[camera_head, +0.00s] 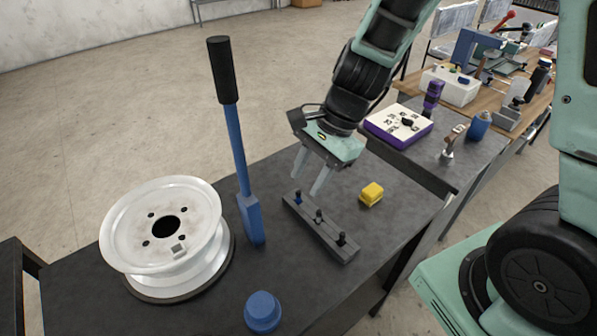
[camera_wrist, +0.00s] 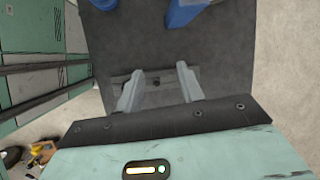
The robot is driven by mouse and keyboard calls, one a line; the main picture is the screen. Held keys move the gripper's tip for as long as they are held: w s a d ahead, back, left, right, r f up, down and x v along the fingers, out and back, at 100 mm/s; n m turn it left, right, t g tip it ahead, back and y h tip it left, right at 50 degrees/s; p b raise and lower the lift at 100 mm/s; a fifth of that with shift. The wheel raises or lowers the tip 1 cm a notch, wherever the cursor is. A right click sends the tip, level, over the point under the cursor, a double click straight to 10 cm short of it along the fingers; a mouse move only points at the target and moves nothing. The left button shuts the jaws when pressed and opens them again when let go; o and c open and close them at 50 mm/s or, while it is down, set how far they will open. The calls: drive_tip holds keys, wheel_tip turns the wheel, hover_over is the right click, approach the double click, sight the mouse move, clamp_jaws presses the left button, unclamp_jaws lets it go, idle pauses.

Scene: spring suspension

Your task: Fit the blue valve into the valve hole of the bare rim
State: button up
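In the wrist view the open fingers (camera_wrist: 158,88) straddle part of the rack, where one dark valve shows; the blue valve cannot be made out there.
A tall blue lever with a black handle (camera_head: 221,72) stands between rim and rack. A blue cap (camera_head: 263,310) lies at the front, and a yellow block (camera_head: 371,194) sits right of the rack. A side table holds a purple-edged box (camera_head: 399,127).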

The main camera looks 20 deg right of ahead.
drive_tip(key=w+d+r+m+t+p, duration=0.1)
drive_tip(key=w+d+r+m+p, duration=0.2)
drive_tip(key=w+d+m+p, duration=0.35)
drive_tip(key=m+b, duration=0.2)
drive_tip(key=b, duration=0.3)
hover_over(299, 191)
drive_tip(key=s+d, duration=0.1)
drive_tip(key=d, duration=0.1)
drive_tip(key=f, duration=1.1)
drive_tip(key=shift+s+d+f, duration=0.1)
drive_tip(key=shift+d, duration=0.1)
drive_tip(key=shift+w+x, duration=0.15)
drive_tip(key=shift+x, duration=1.35)
drive_tip(key=shift+w+x, duration=0.15)
drive_tip(key=shift+x, duration=1.4)
drive_tip(key=shift+a, duration=0.1)
clamp_jaws()
